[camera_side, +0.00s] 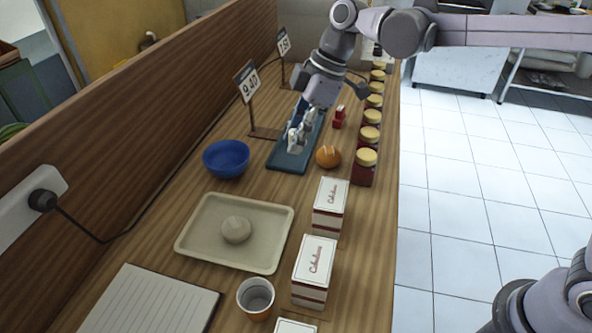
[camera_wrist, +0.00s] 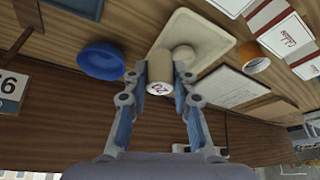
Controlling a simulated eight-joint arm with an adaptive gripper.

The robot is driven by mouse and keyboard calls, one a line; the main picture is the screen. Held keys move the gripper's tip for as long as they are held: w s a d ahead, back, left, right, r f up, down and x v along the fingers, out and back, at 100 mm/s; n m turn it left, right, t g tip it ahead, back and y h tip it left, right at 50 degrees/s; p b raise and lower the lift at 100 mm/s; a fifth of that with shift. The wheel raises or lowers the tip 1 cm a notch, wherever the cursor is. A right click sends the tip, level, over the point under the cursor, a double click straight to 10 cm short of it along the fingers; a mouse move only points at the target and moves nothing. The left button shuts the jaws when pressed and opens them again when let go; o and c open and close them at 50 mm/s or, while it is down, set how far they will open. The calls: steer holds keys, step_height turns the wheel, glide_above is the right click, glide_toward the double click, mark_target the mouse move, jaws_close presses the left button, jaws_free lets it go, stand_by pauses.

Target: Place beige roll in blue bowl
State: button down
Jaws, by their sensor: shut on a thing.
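A beige roll (camera_wrist: 160,68), a short cylinder with a white end bearing red marks, is between the two fingers of my gripper (camera_wrist: 161,80) in the wrist view. The fingers are shut on its sides. In the side view my gripper (camera_side: 300,132) is over the teal tray (camera_side: 287,161); the roll is small and partly hidden there, and I cannot tell whether it touches the tray. The blue bowl (camera_side: 226,158) stands on the counter to the left of the gripper, apart from it, and looks empty. It also shows in the wrist view (camera_wrist: 101,60).
A cream tray (camera_side: 199,250) holds a pale dough ball (camera_side: 236,230). An orange-brown bun (camera_side: 328,156) sits right of the teal tray, near a row of jars (camera_side: 367,158). Price signs (camera_side: 247,82) stand behind. White boxes (camera_side: 316,260) and a cup (camera_side: 256,299) are nearer the front.

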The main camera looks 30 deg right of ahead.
steer(key=w+d+f+m+t, duration=0.1)
steer(key=w+f+m, duration=0.1)
steer(key=w, duration=0.6)
steer(key=w+d+f+m, duration=0.1)
steer(key=w+f, duration=0.1)
steer(key=w, duration=0.6)
glide_above(227, 157)
steer(key=s, duration=0.4)
steer(key=f, duration=0.6)
steer(key=shift+w+a+f, duration=0.2)
steer(key=shift+a+f, duration=0.25)
steer(key=shift+f, duration=1.95)
steer(key=shift+f, duration=0.2)
steer(key=c, duration=1.1)
jaws_free()
steer(key=shift+h, duration=0.3)
